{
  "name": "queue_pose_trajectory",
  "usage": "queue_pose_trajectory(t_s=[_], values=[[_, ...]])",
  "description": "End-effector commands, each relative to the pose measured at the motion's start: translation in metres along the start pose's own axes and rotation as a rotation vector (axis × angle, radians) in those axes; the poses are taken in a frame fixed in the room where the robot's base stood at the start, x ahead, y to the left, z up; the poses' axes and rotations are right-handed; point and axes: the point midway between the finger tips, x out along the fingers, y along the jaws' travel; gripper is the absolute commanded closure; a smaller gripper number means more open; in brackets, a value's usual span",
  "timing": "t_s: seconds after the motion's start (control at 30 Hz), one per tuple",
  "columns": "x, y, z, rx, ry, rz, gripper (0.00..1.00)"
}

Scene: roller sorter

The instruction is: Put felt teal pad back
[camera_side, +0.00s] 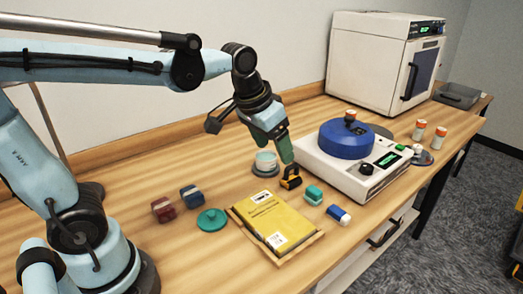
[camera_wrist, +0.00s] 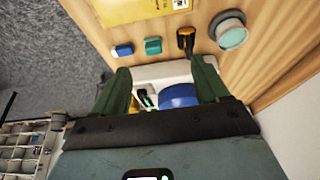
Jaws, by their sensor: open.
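A small teal block (camera_side: 314,192) with a pale lower part lies on the table right of the yellow book; it shows in the wrist view (camera_wrist: 153,45). A flat round teal disc (camera_side: 212,220) with a small knob lies left of the book. I cannot tell for certain which is the felt teal pad. My gripper (camera_side: 285,157) points down above the table, near the black-and-yellow item. In the wrist view my gripper (camera_wrist: 162,82) has its two green fingers wide apart with nothing held between them. The teal block appears beyond the fingertips.
A yellow book (camera_side: 270,220) lies on a wooden tray. A blue-and-white block (camera_side: 338,215), a black-and-yellow item (camera_side: 290,179) and a teal-topped white cylinder (camera_side: 265,165) are close by. The white machine with a blue drum (camera_side: 347,140) stands right. Two small blocks (camera_side: 192,196) lie left.

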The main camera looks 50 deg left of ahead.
Motion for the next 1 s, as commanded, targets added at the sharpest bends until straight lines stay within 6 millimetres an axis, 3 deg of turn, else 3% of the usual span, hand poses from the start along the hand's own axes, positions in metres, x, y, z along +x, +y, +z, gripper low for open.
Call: queue_pose_trajectory(t_s=[0.2, 0.4, 1.0], values=[[-0.002, -0.008, 0.050, 0.000, 0.137, -0.005, 0.26], [0.005, -0.011, 0.076, 0.003, 0.218, -0.010, 0.26], [0.008, -0.012, 0.083, 0.004, 0.239, -0.012, 0.26]])
